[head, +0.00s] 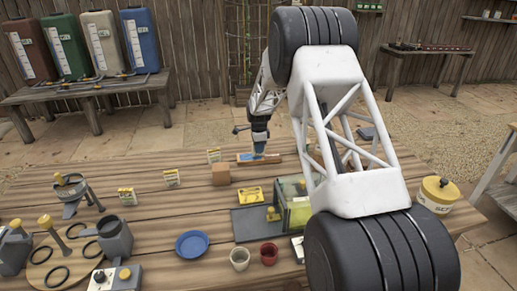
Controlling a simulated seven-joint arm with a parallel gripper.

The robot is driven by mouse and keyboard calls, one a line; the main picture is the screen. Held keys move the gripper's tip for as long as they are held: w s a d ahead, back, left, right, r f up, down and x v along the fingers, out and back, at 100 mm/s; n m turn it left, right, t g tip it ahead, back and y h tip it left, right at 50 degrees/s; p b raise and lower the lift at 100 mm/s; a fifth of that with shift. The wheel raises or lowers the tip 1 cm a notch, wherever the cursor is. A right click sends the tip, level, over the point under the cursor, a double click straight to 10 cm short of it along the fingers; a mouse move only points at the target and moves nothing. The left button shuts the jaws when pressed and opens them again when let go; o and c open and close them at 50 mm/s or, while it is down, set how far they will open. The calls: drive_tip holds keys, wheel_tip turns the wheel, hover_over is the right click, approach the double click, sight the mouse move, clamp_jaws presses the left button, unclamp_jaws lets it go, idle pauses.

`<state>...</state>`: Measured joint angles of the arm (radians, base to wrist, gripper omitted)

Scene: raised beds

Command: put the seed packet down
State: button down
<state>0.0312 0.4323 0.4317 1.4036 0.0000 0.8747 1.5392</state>
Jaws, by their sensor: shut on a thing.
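My gripper (259,139) points down over the far middle of the wooden table. It is shut on a small blue seed packet (259,148), which shows just below the fingers. The packet is close above or touching a flat blue-and-orange thing (272,160) on the table; I cannot tell which at this size.
A brown block (221,174) stands just left of the gripper. A yellow thing (251,195), a glass-sided box (294,207), a blue dish (192,244) and two small pots, cream (240,259) and red (269,253), are nearer. My arm hides much of the table's right side.

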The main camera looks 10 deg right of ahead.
drive_tip(key=shift+f, duration=0.2)
drive_tip(key=shift+f, duration=0.15)
drive_tip(key=c, duration=1.1)
unclamp_jaws()
drive_tip(key=shift+o, duration=0.2)
wheel_tip(320, 180, up, 12)
drive_tip(key=shift+f, duration=0.2)
drive_tip(key=shift+r, duration=0.4)
